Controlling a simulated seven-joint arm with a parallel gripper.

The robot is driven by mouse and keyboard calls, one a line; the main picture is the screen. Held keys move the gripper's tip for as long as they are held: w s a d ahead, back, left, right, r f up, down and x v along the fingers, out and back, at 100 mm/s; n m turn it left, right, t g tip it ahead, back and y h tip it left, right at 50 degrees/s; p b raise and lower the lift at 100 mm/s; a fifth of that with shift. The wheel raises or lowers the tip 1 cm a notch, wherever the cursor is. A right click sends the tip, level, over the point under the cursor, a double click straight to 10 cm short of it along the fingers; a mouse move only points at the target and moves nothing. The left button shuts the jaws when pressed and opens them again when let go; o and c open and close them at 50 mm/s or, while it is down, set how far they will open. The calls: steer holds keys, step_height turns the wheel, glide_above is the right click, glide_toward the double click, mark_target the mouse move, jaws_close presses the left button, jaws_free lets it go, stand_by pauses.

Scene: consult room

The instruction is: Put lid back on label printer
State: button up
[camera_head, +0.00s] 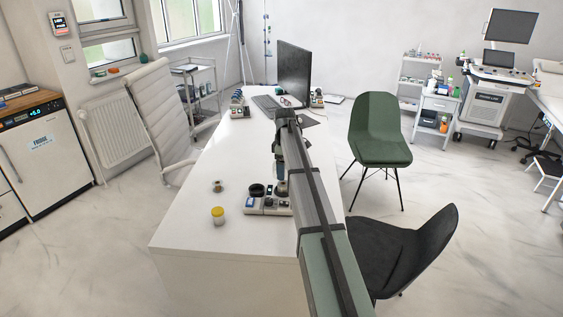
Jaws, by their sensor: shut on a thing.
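A low white and grey device with a small blue panel, which looks like the label printer (267,210), stands on the white desk (190,240) near its front. A dark round part (256,190) sits at its left top. My arm comes from the bottom right, and its end hangs down over the device's right side. My gripper (281,190) is small in view, low at the device's back right. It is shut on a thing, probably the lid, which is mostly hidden. I cannot tell whether the held thing touches the printer.
A yellow-lidded cup (218,215) and a small brown-grey round item (217,186) stand left of the device. Farther back are a monitor (294,72), a keyboard (267,105) and a rack of small items (239,108). The desk's left part is clear. Chairs stand on both sides.

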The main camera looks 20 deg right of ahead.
mark_target(284, 183)
steer(key=shift+f, duration=0.15)
steer(key=shift+w+f, duration=0.1)
steer(key=shift+f, duration=2.95)
steer(key=shift+f, duration=0.15)
steer(key=o, duration=0.7)
steer(key=shift+c, duration=0.2)
steer(key=shift+r, duration=3.5)
steer(key=shift+c, duration=0.5)
